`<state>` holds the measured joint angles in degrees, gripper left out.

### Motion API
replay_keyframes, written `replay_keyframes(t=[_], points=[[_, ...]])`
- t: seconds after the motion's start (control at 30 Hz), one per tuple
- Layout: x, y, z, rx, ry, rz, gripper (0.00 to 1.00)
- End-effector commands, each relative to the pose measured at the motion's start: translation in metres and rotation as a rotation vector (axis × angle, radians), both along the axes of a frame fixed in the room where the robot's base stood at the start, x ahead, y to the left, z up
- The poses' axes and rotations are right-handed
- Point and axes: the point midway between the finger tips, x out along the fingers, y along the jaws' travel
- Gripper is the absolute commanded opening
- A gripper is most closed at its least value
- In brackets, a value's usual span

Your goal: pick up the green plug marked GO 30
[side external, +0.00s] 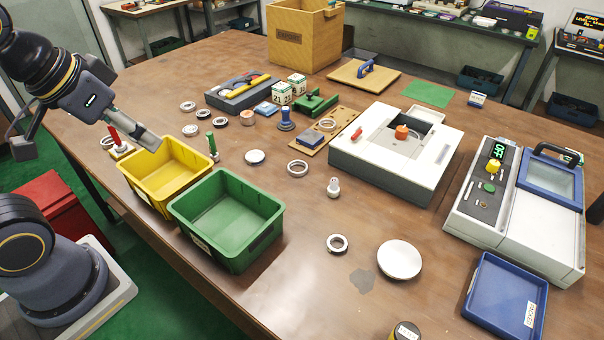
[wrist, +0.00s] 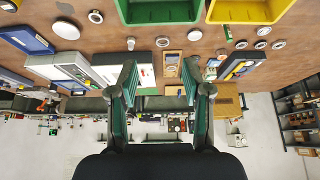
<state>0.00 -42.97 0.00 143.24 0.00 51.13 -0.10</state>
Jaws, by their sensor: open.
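A slim green-handled plug (side external: 211,142) stands upright on the table just behind the yellow bin's right corner in the side external view. Its marking is too small to read. A similar green plug (wrist: 228,33) shows in the wrist view beside the yellow bin. A red-handled piece (side external: 115,136) stands on a small block left of the yellow bin. My gripper (wrist: 157,76) is open and empty, its fingers well apart. In the side external view my gripper (side external: 86,142) is at the upper left, above and left of the yellow bin, apart from the green plug.
The yellow bin (side external: 128,176) and green bin (side external: 184,212) stand side by side at the front edge. Several metal rings lie around the green plug, with a white disc (side external: 255,157) to its right. A white fixture (side external: 355,160) stands further right. The front-right tabletop has free room.

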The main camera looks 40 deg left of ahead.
Motion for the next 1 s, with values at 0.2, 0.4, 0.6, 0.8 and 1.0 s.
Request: replay_keyframes(t=[0.2, 0.4, 0.6, 0.8, 1.0], points=[[0.064, 0.01, 0.044, -0.018, -0.157, 0.05, 0.49], [0.158, 0.061, 0.041, -0.022, -0.166, 0.198, 0.49], [0.228, 0.143, -0.025, -0.013, -0.084, 0.365, 0.49], [0.234, 0.197, -0.103, -0.018, 0.047, 0.47, 0.49], [0.226, 0.213, -0.139, -0.027, 0.107, 0.506, 0.49]])
